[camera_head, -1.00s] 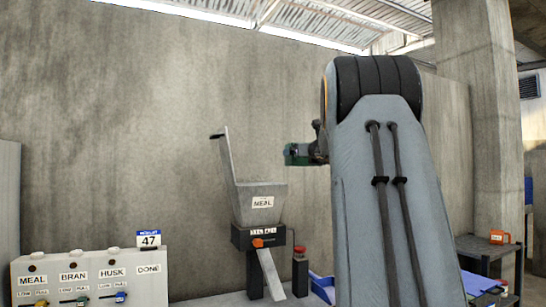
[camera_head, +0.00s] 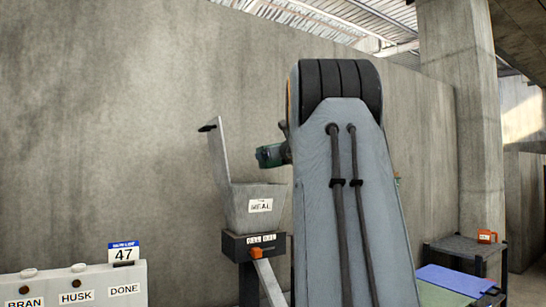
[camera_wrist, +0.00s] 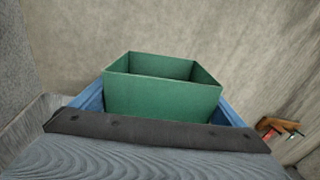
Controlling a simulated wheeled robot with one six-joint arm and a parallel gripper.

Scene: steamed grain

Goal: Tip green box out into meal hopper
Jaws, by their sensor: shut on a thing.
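The green box (camera_head: 269,155) is held by my gripper (camera_head: 285,147), up and slightly right of the meal hopper (camera_head: 256,212) in the head view. In the wrist view the green box (camera_wrist: 160,98) sits between the blue jaws (camera_wrist: 92,98), which are shut on it. Its open top shows a dark inside; any contents are hidden. The hopper is a grey tapered bin with a tall back plate and a MEAL label. My arm hides part of the gripper and the hopper's right side.
An orange-tipped lever and a chute (camera_head: 268,282) are below the hopper. A label panel with BRAN, HUSK and DONE (camera_head: 75,285) stands at lower left, with a 47 card (camera_head: 123,253) on it. A dark side table (camera_head: 465,246) with an orange item stands at right.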

